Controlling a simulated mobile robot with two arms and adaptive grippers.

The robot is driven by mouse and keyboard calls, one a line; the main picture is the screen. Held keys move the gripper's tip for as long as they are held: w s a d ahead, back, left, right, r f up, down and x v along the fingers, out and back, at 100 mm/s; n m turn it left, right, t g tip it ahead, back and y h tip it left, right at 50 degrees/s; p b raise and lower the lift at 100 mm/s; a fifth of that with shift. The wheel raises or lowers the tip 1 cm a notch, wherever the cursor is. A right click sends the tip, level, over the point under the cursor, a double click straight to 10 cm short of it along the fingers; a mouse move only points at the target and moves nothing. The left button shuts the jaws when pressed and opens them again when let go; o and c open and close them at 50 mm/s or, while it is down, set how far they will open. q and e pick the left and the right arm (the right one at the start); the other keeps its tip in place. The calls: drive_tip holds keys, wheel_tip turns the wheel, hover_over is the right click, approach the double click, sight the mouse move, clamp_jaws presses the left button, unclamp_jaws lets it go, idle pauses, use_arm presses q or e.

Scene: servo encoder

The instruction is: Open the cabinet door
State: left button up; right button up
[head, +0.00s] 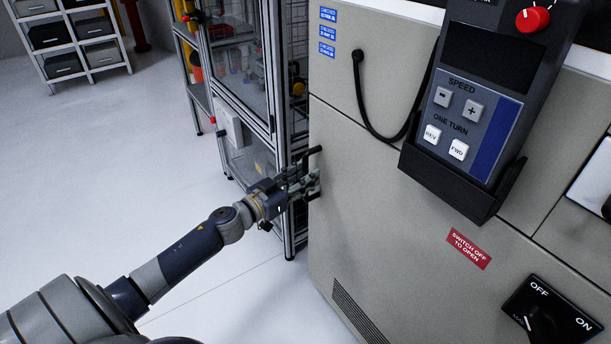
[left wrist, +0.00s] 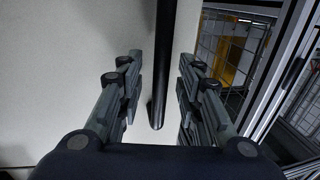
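The cabinet door (head: 385,225) is a beige-grey lower panel and looks shut. Its black bar handle (head: 314,152) is at the door's left edge; in the left wrist view the handle (left wrist: 164,65) runs down between my fingers. My left gripper (head: 305,184) is at the handle in the head view. In the left wrist view the left gripper (left wrist: 158,92) is open, one finger on each side of the bar, with visible gaps. Part of the handle is hidden behind the fingers in the head view. My right gripper is not in view.
A control pendant (head: 470,100) with a red knob hangs on the cabinet front. A red "switch off to open" label (head: 468,248) and a rotary switch (head: 545,315) are lower right. A glass-and-metal enclosure (head: 238,75) stands close left of the cabinet. Floor (head: 130,170) at left is clear.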

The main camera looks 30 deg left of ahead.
use_arm(q)
drive_tip(key=shift+w, duration=0.4)
clamp_jaws()
